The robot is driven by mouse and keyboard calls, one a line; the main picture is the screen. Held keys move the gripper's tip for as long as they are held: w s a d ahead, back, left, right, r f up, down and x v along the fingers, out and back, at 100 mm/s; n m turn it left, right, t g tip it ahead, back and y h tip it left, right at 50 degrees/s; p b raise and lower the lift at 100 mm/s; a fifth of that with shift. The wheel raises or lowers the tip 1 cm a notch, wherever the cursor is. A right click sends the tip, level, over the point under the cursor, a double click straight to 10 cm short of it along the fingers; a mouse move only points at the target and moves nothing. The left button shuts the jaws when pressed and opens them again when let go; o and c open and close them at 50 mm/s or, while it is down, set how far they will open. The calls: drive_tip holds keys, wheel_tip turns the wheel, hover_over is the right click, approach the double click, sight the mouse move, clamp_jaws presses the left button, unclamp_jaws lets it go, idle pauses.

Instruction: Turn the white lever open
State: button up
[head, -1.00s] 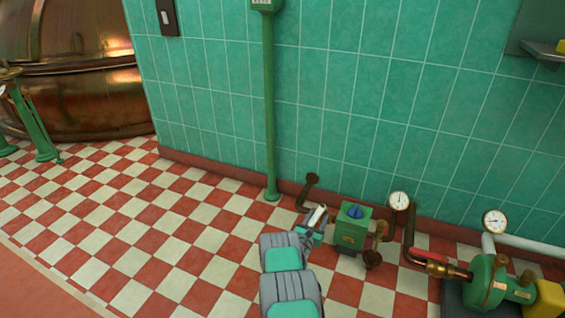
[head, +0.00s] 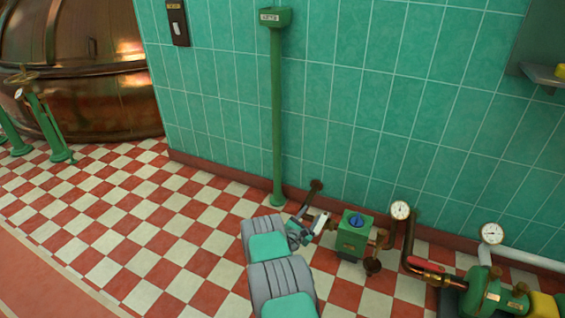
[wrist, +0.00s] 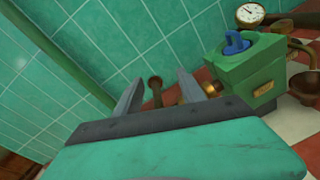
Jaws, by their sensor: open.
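The white lever (head: 320,223) shows in the head view as a short pale bar left of a green box with a blue knob (head: 355,222). My gripper (head: 305,222) is right beside the lever, low over the floor; I cannot tell if they touch. In the wrist view my gripper (wrist: 158,80) is open, with two grey fingers apart. A dark pipe end (wrist: 155,84) shows between them, farther off. The green box (wrist: 245,70) is right of the fingers. I cannot make out the lever in the wrist view.
A green post (head: 277,120) stands behind my arm by the tiled wall (head: 350,90). A pressure gauge (head: 400,210), brown pipes and a red-handled valve (head: 425,266) lie to the right. The checkered floor (head: 130,230) at left is clear.

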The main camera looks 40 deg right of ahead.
drive_tip(key=w+a+r+m+y+p, duration=0.2)
drive_tip(key=w+a+r+m+p, duration=0.1)
drive_tip(key=r, duration=0.9)
drive_tip(key=w+a+r+m+g+y+p, duration=0.1)
drive_tip(key=w+a+r+m+p, duration=0.3)
drive_tip(key=r, duration=0.8)
drive_tip(key=a+m+y+p, duration=0.1)
drive_tip(key=m+p, duration=0.1)
drive_tip(key=p, duration=0.1)
drive_tip(key=shift+w+m, duration=0.25)
drive_tip(key=shift+m, duration=0.05)
